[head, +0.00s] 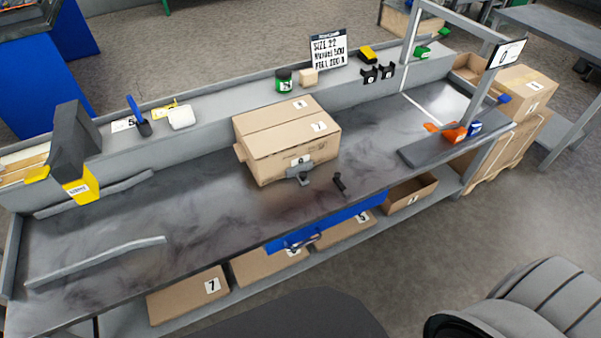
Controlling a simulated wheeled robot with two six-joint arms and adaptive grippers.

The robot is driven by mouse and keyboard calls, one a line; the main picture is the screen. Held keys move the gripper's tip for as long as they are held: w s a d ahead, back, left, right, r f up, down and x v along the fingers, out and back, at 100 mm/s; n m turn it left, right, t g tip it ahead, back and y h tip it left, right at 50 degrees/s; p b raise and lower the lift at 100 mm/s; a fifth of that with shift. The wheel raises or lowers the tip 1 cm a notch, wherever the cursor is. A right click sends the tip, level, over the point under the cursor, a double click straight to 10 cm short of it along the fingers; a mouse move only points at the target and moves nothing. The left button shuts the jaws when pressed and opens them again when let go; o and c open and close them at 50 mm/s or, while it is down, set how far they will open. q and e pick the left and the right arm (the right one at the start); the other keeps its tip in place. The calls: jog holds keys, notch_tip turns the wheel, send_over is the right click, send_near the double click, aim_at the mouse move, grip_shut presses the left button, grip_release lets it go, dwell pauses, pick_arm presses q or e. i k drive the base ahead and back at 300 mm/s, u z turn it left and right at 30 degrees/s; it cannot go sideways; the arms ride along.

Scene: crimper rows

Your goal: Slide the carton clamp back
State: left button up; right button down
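A closed brown carton (285,138) sits on the middle of the grey bench top (190,205). A small grey clamp (300,173) stands at the carton's front side, towards the bench's front edge. It looks close against the carton, but I cannot tell whether it touches. A short dark upright handle or peg (340,183) is just right of the clamp. Neither of my grippers shows in the head view.
A blue bar (325,222) runs along the bench's front edge. Two grey rails (95,262) lie at the left. A dark grey block with yellow parts (75,145) stands at the back left. A grey frame (480,75) rises at the right.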

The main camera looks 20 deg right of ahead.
aim_at(299, 171)
jog(key=z, duration=0.5)
jog(key=k, duration=0.6)
jog(key=z, duration=0.95)
jog(key=i, duration=0.65)
jog(key=u, duration=0.75)
jog(key=i, duration=0.65)
jog(key=u, duration=0.7)
